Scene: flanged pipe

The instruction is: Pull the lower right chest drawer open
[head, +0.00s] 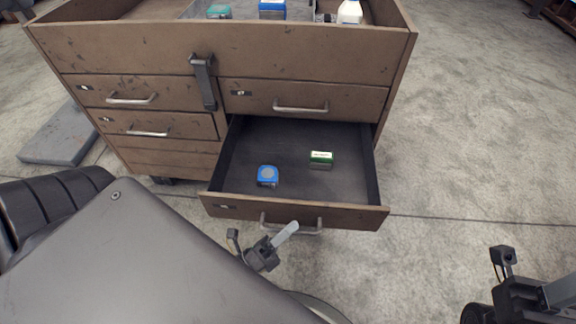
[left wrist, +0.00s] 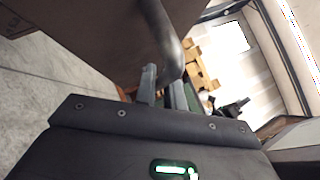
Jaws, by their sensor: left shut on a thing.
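The lower right drawer (head: 294,212) of the brown chest stands well open, its dark inside showing. A blue tape measure (head: 268,176) and a small green and white box (head: 321,159) lie in it. In the left wrist view the handle (left wrist: 168,42) comes down to the fingertips (left wrist: 163,82), with one finger on each side. My right gripper (head: 530,292) is at the lower right, partly cut off by the frame, away from the chest; its fingers are unclear.
The chest's other drawers (head: 303,100) look shut. A dark latch (head: 204,82) hangs on the chest's front. The open top tray (head: 355,34) holds a white bottle (head: 349,12) and other items. A grey slab (head: 60,138) lies on the floor at left. The concrete floor at right (head: 470,130) is clear.

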